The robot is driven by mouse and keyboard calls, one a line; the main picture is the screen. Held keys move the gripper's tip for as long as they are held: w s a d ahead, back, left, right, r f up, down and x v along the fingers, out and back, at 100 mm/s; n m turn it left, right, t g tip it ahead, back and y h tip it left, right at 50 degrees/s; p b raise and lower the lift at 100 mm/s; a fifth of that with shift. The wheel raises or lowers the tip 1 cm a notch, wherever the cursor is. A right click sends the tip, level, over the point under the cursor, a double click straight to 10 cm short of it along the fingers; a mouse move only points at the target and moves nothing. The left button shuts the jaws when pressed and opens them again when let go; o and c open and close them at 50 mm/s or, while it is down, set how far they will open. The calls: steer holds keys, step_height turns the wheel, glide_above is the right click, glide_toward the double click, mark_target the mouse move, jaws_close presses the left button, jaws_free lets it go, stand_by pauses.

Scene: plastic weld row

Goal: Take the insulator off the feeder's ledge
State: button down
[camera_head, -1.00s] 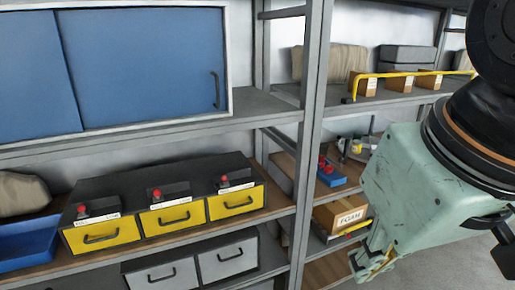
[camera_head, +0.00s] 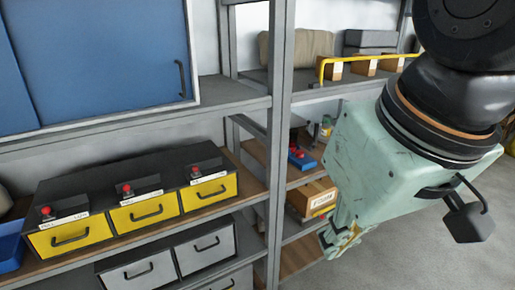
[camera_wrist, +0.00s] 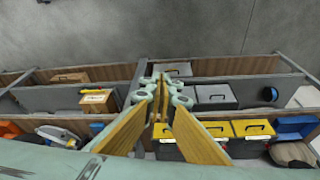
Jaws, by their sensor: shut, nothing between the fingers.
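My gripper (camera_head: 338,245) hangs at the lower right in the head view, in front of the shelving's right bay. In the wrist view my gripper (camera_wrist: 158,82) has its two tan fingers together with nothing between them. I cannot make out an insulator or a feeder's ledge for certain in either view. A black unit with three yellow drawers (camera_head: 142,214) stands on the middle shelf; small red-topped blocks and white labels sit above the drawers. The unit's yellow drawers also show in the wrist view (camera_wrist: 213,130), beside the fingers.
A cardboard box (camera_head: 311,197) and a blue item with red parts (camera_head: 300,157) sit on lower right shelves near my gripper. A grey upright (camera_head: 279,130) divides the bays. A yellow bar (camera_head: 372,58) crosses an upper shelf. Grey floor (camera_head: 410,245) is clear at right.

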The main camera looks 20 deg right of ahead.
steer(key=c, duration=2.4)
jaws_free()
steer(key=shift+o, duration=0.2)
